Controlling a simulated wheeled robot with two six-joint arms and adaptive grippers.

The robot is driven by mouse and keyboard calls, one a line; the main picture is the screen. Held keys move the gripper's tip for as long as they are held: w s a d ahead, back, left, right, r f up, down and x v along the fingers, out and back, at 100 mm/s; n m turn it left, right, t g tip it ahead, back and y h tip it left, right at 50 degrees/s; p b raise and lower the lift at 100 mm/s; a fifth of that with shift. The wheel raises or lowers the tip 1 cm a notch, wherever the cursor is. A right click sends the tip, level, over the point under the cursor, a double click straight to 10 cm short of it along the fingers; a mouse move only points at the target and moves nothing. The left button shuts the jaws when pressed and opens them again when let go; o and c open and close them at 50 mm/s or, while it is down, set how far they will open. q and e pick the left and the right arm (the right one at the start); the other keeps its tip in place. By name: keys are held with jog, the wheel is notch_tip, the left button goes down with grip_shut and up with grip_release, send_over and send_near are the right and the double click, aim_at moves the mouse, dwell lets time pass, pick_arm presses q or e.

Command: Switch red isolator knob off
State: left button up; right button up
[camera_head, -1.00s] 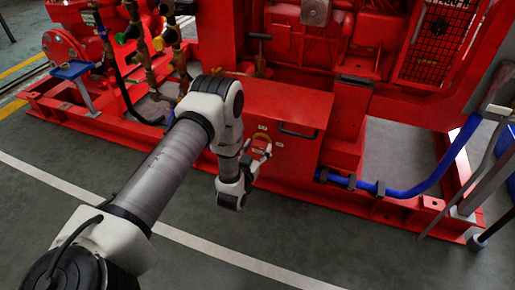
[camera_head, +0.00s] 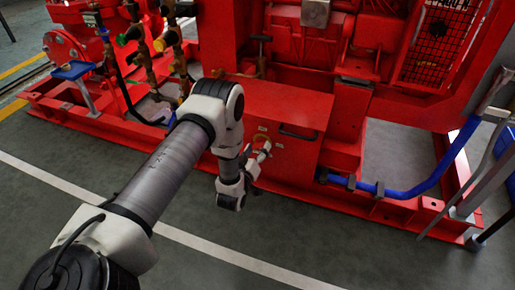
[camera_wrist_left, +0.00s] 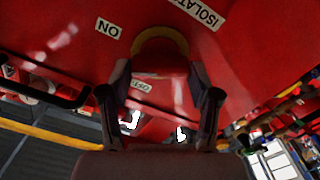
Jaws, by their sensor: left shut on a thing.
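The red isolator knob (camera_wrist_left: 160,60) sits inside a yellow ring (camera_wrist_left: 160,36) on the front of a red box (camera_head: 283,103). My left gripper (camera_wrist_left: 160,75) has a finger on each side of the knob and is shut on it. In the head view my left gripper (camera_head: 262,152) reaches the box front from the left, and its fingers mostly hide the knob. In the wrist view an ON label (camera_wrist_left: 108,28) is at the upper left, an ISOLATOR label (camera_wrist_left: 204,12) at the upper right, and an OFF label (camera_wrist_left: 141,84) between the fingers. My right gripper is out of view.
A dark handle (camera_head: 298,132) sticks out of the box front, right of the knob. A blue hose (camera_head: 405,188) runs along the red base frame at the right. Valves and pipes (camera_head: 165,45) stand behind my left arm. The grey floor in front is clear.

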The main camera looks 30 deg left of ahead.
pick_arm(q)
jog(key=n, duration=0.6)
jog(key=shift+a, duration=0.15)
jog(key=n, duration=0.5)
jog(key=shift+f+n+b, duration=0.1)
jog(key=shift+n+b, duration=0.2)
jog(key=shift+n, duration=0.1)
jog(key=o, duration=1.1)
jog(key=shift+w, duration=0.1)
jog(key=shift+o, duration=0.2)
jog(key=shift+f, duration=0.1)
jog(key=shift+s, duration=0.5)
jog(key=v, duration=0.6)
jog(key=shift+s, duration=0.25)
